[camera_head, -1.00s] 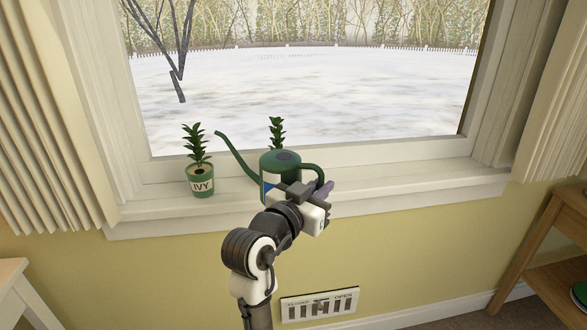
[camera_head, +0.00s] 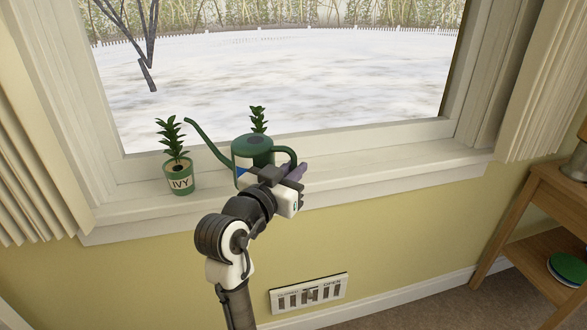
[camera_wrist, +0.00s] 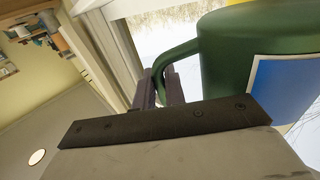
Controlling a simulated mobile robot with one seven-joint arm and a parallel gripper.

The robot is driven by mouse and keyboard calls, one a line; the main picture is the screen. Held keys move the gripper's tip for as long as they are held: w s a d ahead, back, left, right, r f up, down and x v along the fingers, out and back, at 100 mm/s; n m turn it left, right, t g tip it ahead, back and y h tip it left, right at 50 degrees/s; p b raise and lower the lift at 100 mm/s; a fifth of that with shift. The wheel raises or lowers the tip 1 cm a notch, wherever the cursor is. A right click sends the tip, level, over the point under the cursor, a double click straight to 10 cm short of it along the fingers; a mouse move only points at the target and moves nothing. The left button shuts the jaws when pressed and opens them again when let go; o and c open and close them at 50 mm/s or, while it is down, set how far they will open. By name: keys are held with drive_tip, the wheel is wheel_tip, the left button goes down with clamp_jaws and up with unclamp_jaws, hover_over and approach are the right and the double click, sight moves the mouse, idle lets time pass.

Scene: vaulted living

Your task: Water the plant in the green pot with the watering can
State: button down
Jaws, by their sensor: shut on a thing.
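A green watering can (camera_head: 250,150) is at the window sill, upright, with its long spout toward the left and its handle at the right. My gripper (camera_head: 294,172) is shut on the can's handle. The wrist view shows the fingers (camera_wrist: 170,90) on either side of the handle, with the can's green body (camera_wrist: 222,75) and a blue-and-white label beside them. A green pot (camera_head: 180,180) marked IVY, with a leafy plant (camera_head: 172,138), stands on the sill to the left; the spout tip is close to it, up and right. Another plant (camera_head: 258,118) shows behind the can, its pot hidden.
The white window sill (camera_head: 400,166) is clear to the right of my gripper. The window pane is behind the can. Curtains (camera_head: 38,140) hang at both sides. A wooden side table (camera_head: 545,215) stands at the right, and a vent (camera_head: 308,293) is low on the wall.

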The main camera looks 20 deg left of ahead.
sight(272, 152)
drive_tip(key=shift+a+f+n+t, duration=0.2)
drive_tip(key=shift+a+n, duration=0.5)
drive_tip(key=shift+a, duration=0.25)
drive_tip(key=shift+a+f+n+t, duration=0.2)
drive_tip(key=shift+a+n, duration=0.5)
drive_tip(key=shift+a, duration=0.25)
drive_tip(key=shift+a+r+n+p, duration=0.2)
drive_tip(key=shift+r+n+p, duration=1.3)
drive_tip(key=shift+p, duration=0.8)
